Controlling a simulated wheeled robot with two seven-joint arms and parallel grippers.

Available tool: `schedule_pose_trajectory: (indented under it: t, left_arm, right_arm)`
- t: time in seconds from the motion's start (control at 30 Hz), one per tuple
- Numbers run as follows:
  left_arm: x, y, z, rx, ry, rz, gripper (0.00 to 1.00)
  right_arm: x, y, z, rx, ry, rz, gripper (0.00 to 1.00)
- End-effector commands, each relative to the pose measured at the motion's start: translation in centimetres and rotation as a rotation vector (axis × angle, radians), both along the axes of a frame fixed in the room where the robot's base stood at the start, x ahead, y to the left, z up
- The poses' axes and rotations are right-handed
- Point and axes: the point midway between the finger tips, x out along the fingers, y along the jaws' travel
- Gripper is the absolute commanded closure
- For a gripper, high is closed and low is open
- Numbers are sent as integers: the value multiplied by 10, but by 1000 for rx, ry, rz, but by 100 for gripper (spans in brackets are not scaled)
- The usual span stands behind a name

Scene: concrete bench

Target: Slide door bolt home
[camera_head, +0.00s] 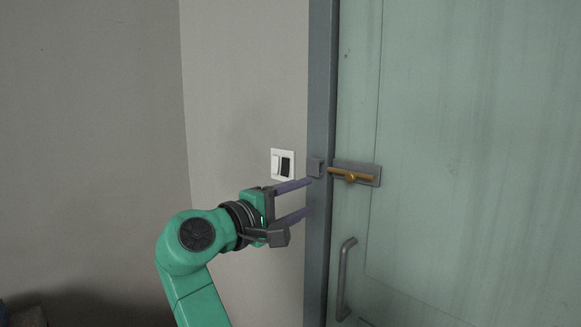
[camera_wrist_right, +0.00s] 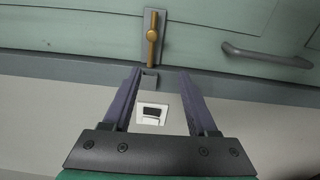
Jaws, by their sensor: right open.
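The brass door bolt (camera_head: 338,172) lies level on a grey backplate (camera_head: 374,170) on the green door, with a round knob (camera_head: 351,178) near its middle. Its left end is close to the grey keeper (camera_head: 315,167) on the door frame; a small gap seems to lie between them. My right gripper (camera_head: 309,196) is open and empty, left of and slightly below the bolt, fingers pointing toward the frame. In the right wrist view the bolt (camera_wrist_right: 152,50) and its knob (camera_wrist_right: 152,36) stand beyond the open fingertips (camera_wrist_right: 160,74). My left gripper is not in view.
A white switch plate (camera_head: 276,163) is on the wall just above my right gripper. A grey door handle (camera_head: 345,280) is below the bolt; it also shows in the right wrist view (camera_wrist_right: 265,56). The grey door frame (camera_head: 319,110) runs vertically. The door face right of the bolt is clear.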

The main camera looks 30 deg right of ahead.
Motion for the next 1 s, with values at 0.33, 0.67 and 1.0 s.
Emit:
schedule_pose_trajectory:
  t: [0.33, 0.67, 1.0]
  left_arm:
    - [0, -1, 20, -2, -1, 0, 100]
    - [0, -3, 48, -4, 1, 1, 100]
    - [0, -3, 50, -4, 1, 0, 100]
  right_arm:
    - [-12, -45, 23, 8, -30, -65, 41]
    - [13, -125, 23, 7, -28, -62, 41]
    - [19, -142, 18, 9, -31, -59, 41]
